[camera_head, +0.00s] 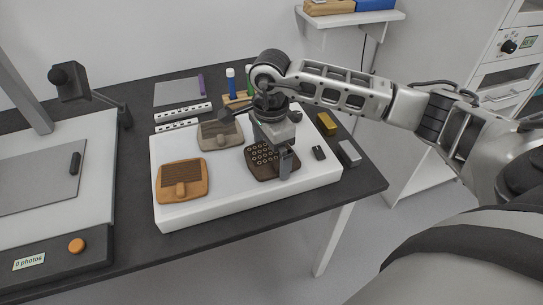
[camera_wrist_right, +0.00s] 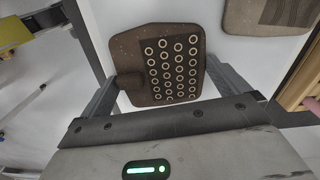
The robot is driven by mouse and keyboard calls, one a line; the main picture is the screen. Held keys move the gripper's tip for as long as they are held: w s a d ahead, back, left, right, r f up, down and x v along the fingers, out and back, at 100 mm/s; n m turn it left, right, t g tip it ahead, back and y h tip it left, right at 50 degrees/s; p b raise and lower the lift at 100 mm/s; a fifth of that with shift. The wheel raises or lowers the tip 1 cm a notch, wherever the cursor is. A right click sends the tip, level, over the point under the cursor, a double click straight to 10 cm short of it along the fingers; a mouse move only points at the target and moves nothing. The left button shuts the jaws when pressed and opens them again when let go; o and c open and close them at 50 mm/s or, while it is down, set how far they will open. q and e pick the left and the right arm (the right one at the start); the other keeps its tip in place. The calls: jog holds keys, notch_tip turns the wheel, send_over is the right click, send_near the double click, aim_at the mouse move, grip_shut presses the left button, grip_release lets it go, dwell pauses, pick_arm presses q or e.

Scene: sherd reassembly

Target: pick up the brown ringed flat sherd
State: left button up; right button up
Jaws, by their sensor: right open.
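The brown ringed flat sherd (camera_head: 260,163) lies on the white padded board (camera_head: 230,203), near its right side. In the right wrist view the sherd (camera_wrist_right: 208,50) shows rows of pale rings and a small raised brown tab at its left edge. My right gripper (camera_head: 272,160) is open and points down over the sherd, hiding part of it in the head view. In the right wrist view its fingers stand apart at the sherd's left and right sides. Whether they touch it I cannot tell. My left gripper is not in view.
An orange lined sherd (camera_head: 170,185) and a grey-brown sherd (camera_head: 215,142) lie on the same board. A yellow block (camera_head: 327,123), a grey block (camera_head: 349,153) and a small black item (camera_head: 318,152) lie to the right. A photo stand (camera_head: 60,225) is at left.

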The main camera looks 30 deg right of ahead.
jog(key=c, duration=0.7)
